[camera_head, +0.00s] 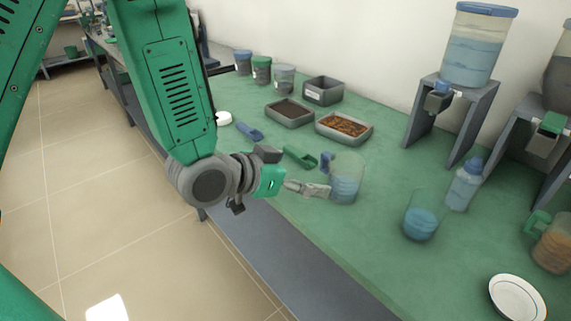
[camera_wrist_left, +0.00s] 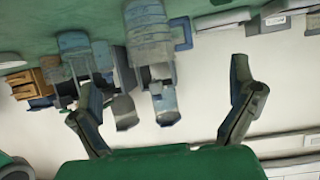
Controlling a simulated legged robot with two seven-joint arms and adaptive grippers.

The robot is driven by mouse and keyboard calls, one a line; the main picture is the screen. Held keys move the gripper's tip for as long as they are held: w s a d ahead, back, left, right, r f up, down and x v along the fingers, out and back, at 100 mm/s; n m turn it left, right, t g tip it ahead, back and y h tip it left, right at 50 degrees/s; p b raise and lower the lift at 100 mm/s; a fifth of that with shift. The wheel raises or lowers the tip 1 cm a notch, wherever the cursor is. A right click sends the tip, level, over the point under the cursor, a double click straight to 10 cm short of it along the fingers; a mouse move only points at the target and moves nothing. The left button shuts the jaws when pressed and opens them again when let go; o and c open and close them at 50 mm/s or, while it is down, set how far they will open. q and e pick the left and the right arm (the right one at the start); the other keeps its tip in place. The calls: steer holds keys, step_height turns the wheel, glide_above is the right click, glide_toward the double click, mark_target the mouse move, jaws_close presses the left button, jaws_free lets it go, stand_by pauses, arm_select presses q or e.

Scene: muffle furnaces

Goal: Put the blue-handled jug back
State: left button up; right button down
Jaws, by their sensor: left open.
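The blue-handled jug (camera_head: 345,184) stands upright on the green bench, clear, with bluish liquid inside. In the left wrist view, which looks upside down, a clear jug (camera_wrist_left: 148,35) with a blue handle (camera_wrist_left: 181,31) is seen beyond the spread fingers (camera_wrist_left: 166,80). My right gripper is not in view.
A beaker of blue liquid (camera_head: 421,222), a squeeze bottle (camera_head: 464,185), a green-handled jug (camera_head: 553,245) and a white dish (camera_head: 517,298) stand to the right. A blue-lidded dispenser (camera_head: 474,50) is behind on a grey stand (camera_head: 484,108). Trays (camera_head: 345,129) and scoops (camera_head: 300,157) lie left.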

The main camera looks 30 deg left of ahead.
arm_select(q)
steer(key=s+a+f+n+g+y, duration=0.1)
steer(key=s+a+f+g+y, duration=0.15)
steer(key=s+f, duration=0.45)
steer(key=s+a+f+n+g+y, duration=0.1)
steer(key=s+f+g, duration=0.2)
steer(key=f, duration=0.8)
steer(key=s+a+f+n+g+y, duration=0.1)
steer(key=s+f+g, duration=0.4)
steer(key=s+f, duration=0.5)
steer(key=s+a+n, duration=0.1)
steer(key=s, duration=0.5)
steer(key=shift+s+a+f+g, duration=0.2)
steer(key=shift+s+a+g, duration=0.05)
steer(key=shift+a+g, duration=0.15)
